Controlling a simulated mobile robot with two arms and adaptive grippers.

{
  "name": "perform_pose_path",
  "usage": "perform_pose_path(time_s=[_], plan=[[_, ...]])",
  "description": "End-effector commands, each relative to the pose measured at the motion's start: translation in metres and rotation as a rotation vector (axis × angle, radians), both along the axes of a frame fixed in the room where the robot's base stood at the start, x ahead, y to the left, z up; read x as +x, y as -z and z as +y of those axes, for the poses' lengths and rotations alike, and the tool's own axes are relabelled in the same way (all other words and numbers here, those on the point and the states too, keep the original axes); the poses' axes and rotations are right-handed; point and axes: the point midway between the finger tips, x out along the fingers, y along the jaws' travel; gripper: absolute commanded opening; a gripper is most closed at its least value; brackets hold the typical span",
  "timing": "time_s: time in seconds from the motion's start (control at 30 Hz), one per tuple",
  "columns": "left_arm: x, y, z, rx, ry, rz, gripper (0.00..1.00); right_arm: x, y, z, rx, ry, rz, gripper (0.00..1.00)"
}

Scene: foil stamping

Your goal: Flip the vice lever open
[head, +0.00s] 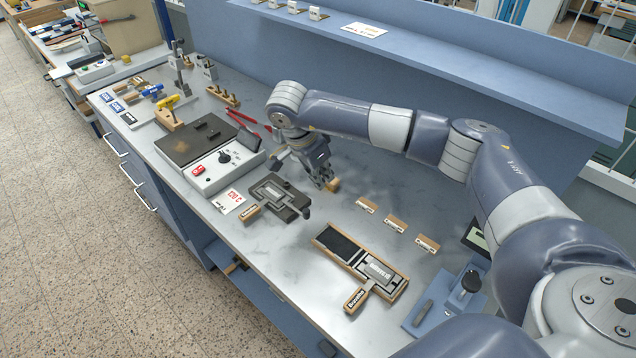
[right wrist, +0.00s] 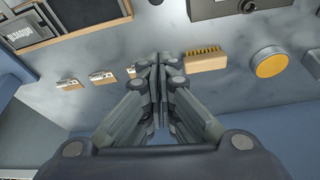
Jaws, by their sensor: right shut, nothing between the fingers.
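The vice (head: 290,203) is a dark grey metal fixture on the bench, left of centre in the head view. A frame-like piece with a wooden handle lies in it. A dark rounded knob (head: 306,212) sticks out at its right end and looks like the lever; its exact position is hard to tell. My right gripper (head: 322,181) is behind and right of the vice, low over the bench, apart from the knob. In the right wrist view my right gripper (right wrist: 160,62) is shut and empty, its fingertips together. My left gripper is not in view.
A wooden brush (right wrist: 206,60) lies beside my right fingertips. Several small labelled wooden blocks (head: 396,223) stand to the right. A wooden tray (head: 326,243) lies in front, and a control box with a dark plate (head: 195,139) at left. A blue shelf (head: 450,60) runs behind.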

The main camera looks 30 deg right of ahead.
Motion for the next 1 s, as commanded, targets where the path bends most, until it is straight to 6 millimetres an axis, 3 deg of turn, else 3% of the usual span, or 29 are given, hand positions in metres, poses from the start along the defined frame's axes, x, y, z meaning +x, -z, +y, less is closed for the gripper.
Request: perform_pose_path(time_s=[0.03,0.2,0.3,0.7,1.0], plan=[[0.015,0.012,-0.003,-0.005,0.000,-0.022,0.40,0.000,0.017,-0.004,0.000,0.003,0.003,0.00],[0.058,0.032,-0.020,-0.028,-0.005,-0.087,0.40,0.002,0.054,-0.016,0.001,0.002,0.003,0.00],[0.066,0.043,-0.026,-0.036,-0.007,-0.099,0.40,0.003,0.073,-0.022,0.001,0.002,0.002,0.00],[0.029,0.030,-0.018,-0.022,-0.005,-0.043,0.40,-0.003,0.071,0.015,0.002,-0.002,0.001,0.00],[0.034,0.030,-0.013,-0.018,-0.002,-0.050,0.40,-0.003,0.071,0.016,0.001,0.000,0.000,0.00]])
